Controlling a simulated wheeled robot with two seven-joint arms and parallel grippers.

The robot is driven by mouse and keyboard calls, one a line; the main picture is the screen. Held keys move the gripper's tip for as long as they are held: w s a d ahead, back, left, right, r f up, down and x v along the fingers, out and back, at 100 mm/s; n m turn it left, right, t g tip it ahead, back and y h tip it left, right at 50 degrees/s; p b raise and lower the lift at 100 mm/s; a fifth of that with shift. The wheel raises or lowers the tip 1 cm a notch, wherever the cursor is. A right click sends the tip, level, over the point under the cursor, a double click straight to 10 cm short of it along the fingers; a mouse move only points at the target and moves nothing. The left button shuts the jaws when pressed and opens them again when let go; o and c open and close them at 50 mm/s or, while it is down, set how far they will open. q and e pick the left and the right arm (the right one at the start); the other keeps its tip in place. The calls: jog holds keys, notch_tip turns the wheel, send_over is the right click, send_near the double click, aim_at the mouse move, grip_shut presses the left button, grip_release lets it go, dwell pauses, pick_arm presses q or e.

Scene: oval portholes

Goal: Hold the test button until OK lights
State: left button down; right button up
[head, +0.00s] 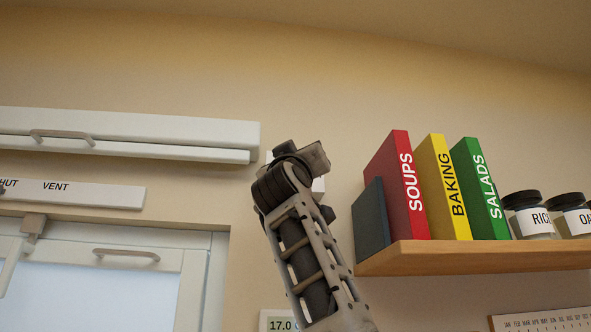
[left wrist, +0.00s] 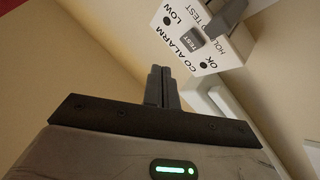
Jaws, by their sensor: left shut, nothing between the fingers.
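The CO alarm is a white box on the wall, mostly hidden behind my left arm in the head view (head: 319,186). The left wrist view shows its face (left wrist: 183,17), turned at a slant, with a grey square TEST button (left wrist: 191,41). Its OK lamp (left wrist: 204,66) and LOW lamp (left wrist: 167,20) both look dark. A dark grey piece (left wrist: 229,14) covers some of the lettering; I cannot tell what it is. My left gripper (left wrist: 163,70) is shut and empty, its tips appearing apart from the button. In the head view the gripper (head: 315,157) hides its own fingers. My right gripper is not in view.
A wooden shelf (head: 470,257) with books (head: 445,188) and jars (head: 530,215) stands close right of the arm. Left are a white vent panel (head: 120,129), a SHUT/VENT strip (head: 90,196) and a window (head: 105,285). A 17.0 display (head: 277,322) sits low.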

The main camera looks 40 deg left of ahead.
pick_arm(q)
jog(key=w+a, duration=0.2)
jog(key=a, duration=0.1)
jog(key=shift+w, duration=0.15)
dwell(1.4)
dwell(0.6)
jog(key=shift+w+a, duration=0.25)
jog(key=shift+a, duration=0.05)
jog(key=shift+w+a, duration=0.25)
jog(key=shift+a, duration=0.05)
dwell(2.5)
jog(key=shift+s+d, duration=0.1)
dwell(0.4)
jog(key=shift+s+d+b, duration=0.3)
jog(key=shift+s+d, duration=0.1)
jog(key=shift+d, duration=0.15)
